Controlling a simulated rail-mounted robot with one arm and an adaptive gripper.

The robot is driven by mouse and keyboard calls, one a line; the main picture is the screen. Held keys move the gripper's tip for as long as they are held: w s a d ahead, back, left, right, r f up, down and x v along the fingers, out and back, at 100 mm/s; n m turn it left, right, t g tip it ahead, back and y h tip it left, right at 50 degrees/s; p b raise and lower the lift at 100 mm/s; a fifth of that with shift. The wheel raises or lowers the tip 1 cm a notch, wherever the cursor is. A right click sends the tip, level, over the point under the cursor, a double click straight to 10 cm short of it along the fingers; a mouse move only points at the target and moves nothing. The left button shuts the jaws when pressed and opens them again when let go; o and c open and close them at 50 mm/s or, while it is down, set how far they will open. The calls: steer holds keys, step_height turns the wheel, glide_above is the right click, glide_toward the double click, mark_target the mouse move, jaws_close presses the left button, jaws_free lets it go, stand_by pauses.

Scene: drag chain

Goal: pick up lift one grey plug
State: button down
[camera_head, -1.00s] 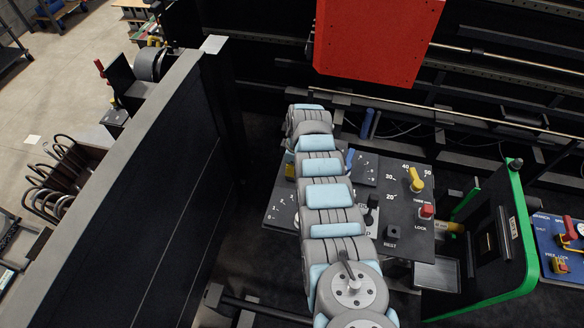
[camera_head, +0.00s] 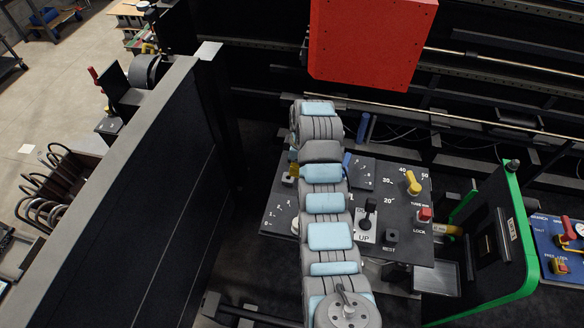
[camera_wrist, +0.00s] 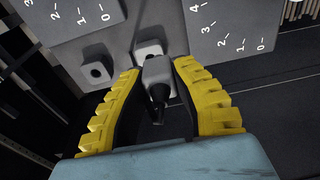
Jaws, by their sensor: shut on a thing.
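In the wrist view my gripper (camera_wrist: 156,66) has its two yellow ridged fingers closed on a grey plug (camera_wrist: 157,73). The plug is a small grey block with a black pin pointing towards the camera. Behind it is a light grey square block (camera_wrist: 149,48); I cannot tell whether the two touch. A second grey block (camera_wrist: 97,72) with a dark hole sits on the panel to the left, outside the fingers. In the head view the arm hides most of my gripper; a bit of yellow finger shows beside a small grey block (camera_head: 287,180).
The dark control panel (camera_head: 411,205) carries a yellow knob (camera_head: 413,183), a red LOCK button (camera_head: 424,214), a REST block (camera_head: 391,236) and a black lever (camera_head: 369,211). A green-edged panel (camera_head: 526,262) stands at right. A red box (camera_head: 370,40) hangs above; a dark wall (camera_head: 170,200) stands at left.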

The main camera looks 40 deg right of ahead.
steer(key=s+r+p, duration=0.5)
steer(key=s+p, duration=0.4)
steer(key=s, duration=0.1)
steer(key=shift+s+d+r, duration=0.15)
steer(key=shift+s+r, duration=0.05)
steer(key=shift+r, duration=0.2)
stand_by(0.5)
steer(key=c, duration=1.7)
jaws_free()
jaws_close()
